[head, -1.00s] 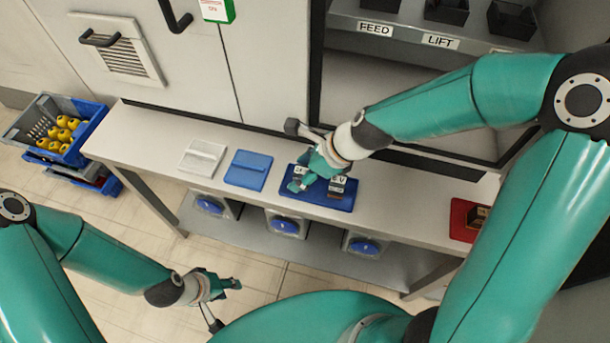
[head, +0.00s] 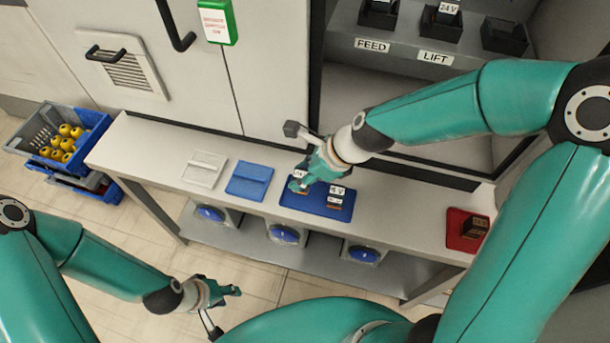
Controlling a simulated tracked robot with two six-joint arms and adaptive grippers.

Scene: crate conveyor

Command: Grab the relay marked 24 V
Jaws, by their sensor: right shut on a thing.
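My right gripper (head: 302,183) is shut on a relay (head: 299,174) at the left end of the blue tray (head: 318,209) on the bench. The gripper hides most of this relay, and its white label is only partly visible. A second relay (head: 336,196) with a white label ending in V stands on the same tray, right of the gripper. A label reading 24 V (head: 449,9) shows in the middle dark holder on the cabinet shelf. My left gripper (head: 226,305) is open and empty over the floor, in front of the bench.
A red tray (head: 457,235) with a dark relay (head: 474,225) is on the bench at right. A white case (head: 204,169) and a blue case (head: 249,181) lie left of the blue tray. FEED and LIFT labels (head: 436,58) mark the shelf. Crates (head: 90,123) stand on the floor at left.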

